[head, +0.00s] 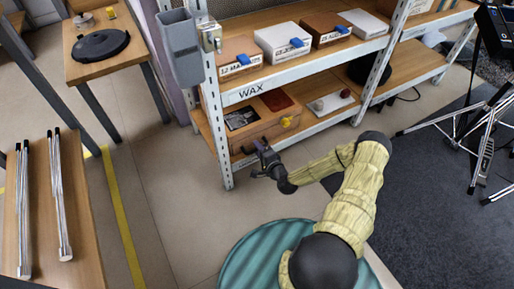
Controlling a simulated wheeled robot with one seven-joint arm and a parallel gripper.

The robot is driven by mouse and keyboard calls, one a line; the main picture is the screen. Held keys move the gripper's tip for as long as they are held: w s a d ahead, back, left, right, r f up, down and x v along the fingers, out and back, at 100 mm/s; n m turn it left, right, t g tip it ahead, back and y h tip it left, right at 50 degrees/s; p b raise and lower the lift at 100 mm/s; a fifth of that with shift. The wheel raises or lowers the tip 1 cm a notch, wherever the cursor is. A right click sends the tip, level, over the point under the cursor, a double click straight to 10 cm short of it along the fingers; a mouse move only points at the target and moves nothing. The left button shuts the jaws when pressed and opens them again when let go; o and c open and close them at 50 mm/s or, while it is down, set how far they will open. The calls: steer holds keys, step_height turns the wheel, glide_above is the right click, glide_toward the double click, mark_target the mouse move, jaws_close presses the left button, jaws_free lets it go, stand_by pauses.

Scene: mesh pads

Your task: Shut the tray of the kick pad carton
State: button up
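A tan wooden carton (262,131) sits on the lower shelf, below the WAX label. Its upper face shows a dark patch with pale marks and a reddish patch, and a yellow knob (286,122) is on its front right. It looks like the kick pad carton, but I cannot read a name on it. How far its tray stands out is not clear. My gripper (259,149) is just in front of the carton's lower front, left of and below the knob. Contact cannot be told. The fingers are small and dark, and their gap is unclear.
The metal shelf upright (213,100) stands left of the carton. Boxes with blue tabs (297,42) sit on the shelf above. A white board with knobs (331,101) lies to the right. Tripod legs (483,135) stand far right. The floor left of my arm is clear.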

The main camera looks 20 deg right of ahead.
steer(key=p+v, duration=0.5)
steer(key=v, duration=1.1)
steer(key=shift+p, duration=0.3)
steer(key=shift+f, duration=0.15)
